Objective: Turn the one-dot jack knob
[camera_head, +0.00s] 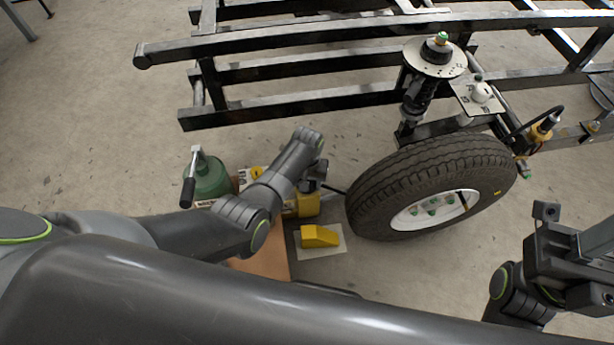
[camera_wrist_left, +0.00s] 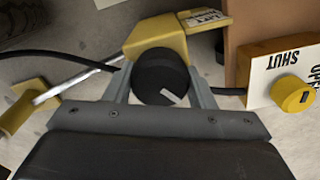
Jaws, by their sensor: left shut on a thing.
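A black round knob (camera_wrist_left: 160,77) with a white mark sits on a yellow housing (camera_wrist_left: 160,38) in the left wrist view. My left gripper (camera_wrist_left: 161,84) has its two grey fingers on either side of the knob, shut on it. No dot on the knob can be made out. In the head view my left gripper (camera_head: 318,184) is beside the tyre, and the arm mostly hides the knob and its housing. My right arm's end (camera_head: 565,250) is at the lower right; its fingertips are not clear.
A yellow knob (camera_wrist_left: 291,95) beside a SHUT label is right of the black knob. The tyre (camera_head: 400,180) stands right of my left gripper. A green jack-like body (camera_head: 208,180), a yellow wedge (camera_head: 319,237) and the black frame (camera_head: 300,100) are close by.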

